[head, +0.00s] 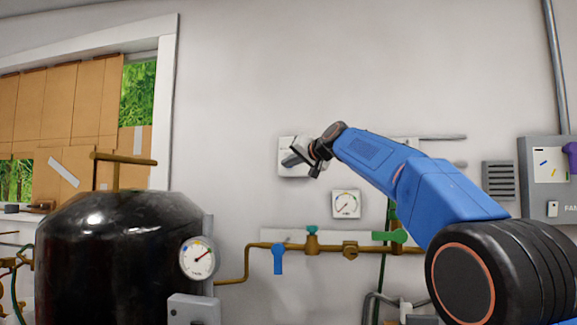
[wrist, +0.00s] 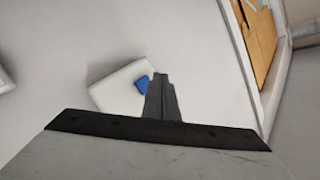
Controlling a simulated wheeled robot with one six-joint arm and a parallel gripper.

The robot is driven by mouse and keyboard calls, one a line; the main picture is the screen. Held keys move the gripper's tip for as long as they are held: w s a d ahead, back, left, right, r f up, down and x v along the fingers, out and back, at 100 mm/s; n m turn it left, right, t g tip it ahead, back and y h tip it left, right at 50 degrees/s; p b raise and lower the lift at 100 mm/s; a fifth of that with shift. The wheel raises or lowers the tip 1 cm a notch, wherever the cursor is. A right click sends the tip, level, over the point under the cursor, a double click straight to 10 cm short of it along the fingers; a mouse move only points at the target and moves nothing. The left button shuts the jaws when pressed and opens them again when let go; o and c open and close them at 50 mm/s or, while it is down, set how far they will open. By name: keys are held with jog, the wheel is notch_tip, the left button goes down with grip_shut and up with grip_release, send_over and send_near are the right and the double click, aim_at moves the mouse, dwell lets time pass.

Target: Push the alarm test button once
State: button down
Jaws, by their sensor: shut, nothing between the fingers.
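A white wall box (head: 286,143) is on the back wall, partly hidden behind my gripper (head: 288,160) in the head view. In the wrist view, the same white box (wrist: 112,88) looks tilted and carries a small blue button (wrist: 142,84), which may be the alarm test button; no label can be read. My gripper's shut, empty fingers (wrist: 160,78) show just right of the blue button and cover part of the box. Whether the tips touch the box cannot be told. The blue button is hidden in the head view.
A round gauge (head: 346,204) sits on the wall below my arm. Brass pipes with a blue handle (head: 278,259) and a green handle (head: 390,236) run lower down. A black tank (head: 115,260) with a gauge stands at left. The wall above is clear.

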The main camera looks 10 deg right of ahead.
jog(key=shift+w+d, duration=0.25)
jog(key=shift+w, duration=0.3)
jog(key=shift+w, duration=0.1)
dwell(1.7)
jog(key=shift+w+d, duration=0.15)
jog(key=shift+w, duration=0.1)
jog(key=shift+w+d, duration=0.15)
jog(key=shift+w, duration=0.3)
dwell(0.9)
jog(key=shift+s, duration=0.15)
jog(key=shift+s+a, duration=0.3)
jog(key=shift+s, duration=0.4)
jog(key=shift+s+a, duration=0.3)
jog(key=shift+s, duration=0.45)
jog(key=shift+s+a, duration=0.35)
jog(key=shift+s, duration=0.45)
jog(key=shift+s+a, duration=0.3)
jog(key=shift+s, duration=0.45)
